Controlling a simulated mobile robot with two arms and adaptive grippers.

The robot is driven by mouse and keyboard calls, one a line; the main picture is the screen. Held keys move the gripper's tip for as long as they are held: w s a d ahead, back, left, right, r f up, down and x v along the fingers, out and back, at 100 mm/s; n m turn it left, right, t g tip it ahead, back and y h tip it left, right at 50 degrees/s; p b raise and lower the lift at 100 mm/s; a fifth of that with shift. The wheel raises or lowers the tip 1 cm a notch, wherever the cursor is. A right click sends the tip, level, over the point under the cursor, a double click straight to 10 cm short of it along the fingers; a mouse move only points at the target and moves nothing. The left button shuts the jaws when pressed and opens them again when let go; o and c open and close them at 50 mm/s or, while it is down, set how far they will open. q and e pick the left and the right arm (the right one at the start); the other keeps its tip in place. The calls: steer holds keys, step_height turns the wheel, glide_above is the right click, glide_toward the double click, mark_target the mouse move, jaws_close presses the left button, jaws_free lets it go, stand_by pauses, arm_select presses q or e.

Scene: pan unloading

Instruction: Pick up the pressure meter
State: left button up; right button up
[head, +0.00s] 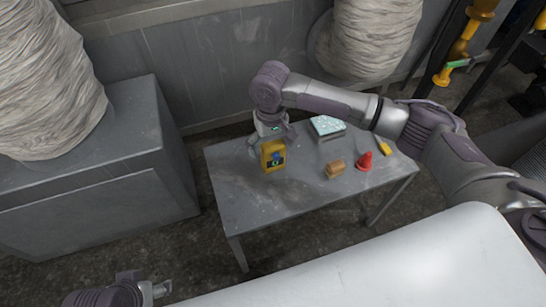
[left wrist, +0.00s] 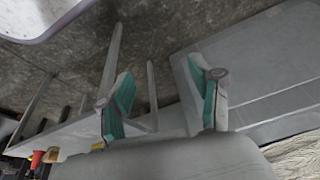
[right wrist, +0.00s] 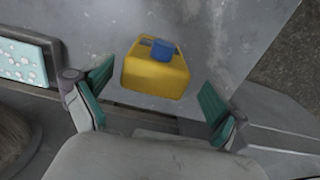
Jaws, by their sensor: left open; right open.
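In the right wrist view the yellow meter (right wrist: 155,78) lies between and just beyond the two open fingers. My right gripper (right wrist: 158,100) is open and empty, pointing down at the meter. In the head view the right gripper (head: 268,140) is right behind the meter, which partly hides its fingers. My left gripper (left wrist: 163,105) is open and empty, away from the table at the lower left of the head view (head: 162,289).
The grey table (head: 240,205) also holds a teal-patterned box (head: 326,126), a brown block (head: 335,168), a red cone-shaped item (head: 365,162) and a yellow item (head: 383,146). A grey cabinet (head: 100,190) stands to the left. The table's front left is clear.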

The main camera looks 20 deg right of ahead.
steer(key=f, duration=0.1)
steer(key=f+b, duration=0.1)
steer(key=f, duration=0.2)
steer(key=shift+d, duration=0.3)
steer(key=shift+f, duration=0.15)
arm_select(q)
steer(key=shift+w+d+f+t, duration=0.25)
steer(key=shift+w+t, duration=0.1)
steer(key=shift+w, duration=0.3)
steer(key=shift+w+d+f+t, duration=0.1)
steer(key=shift+w+f+t, duration=0.1)
steer(key=shift+w+t, duration=0.3)
steer(key=shift+w, duration=0.1)
arm_select(e)
steer(key=shift+c, duration=0.3)
steer(key=c, duration=1.2)
arm_select(q)
steer(key=shift+g, duration=0.25)
arm_select(e)
steer(key=shift+o, duration=0.2)
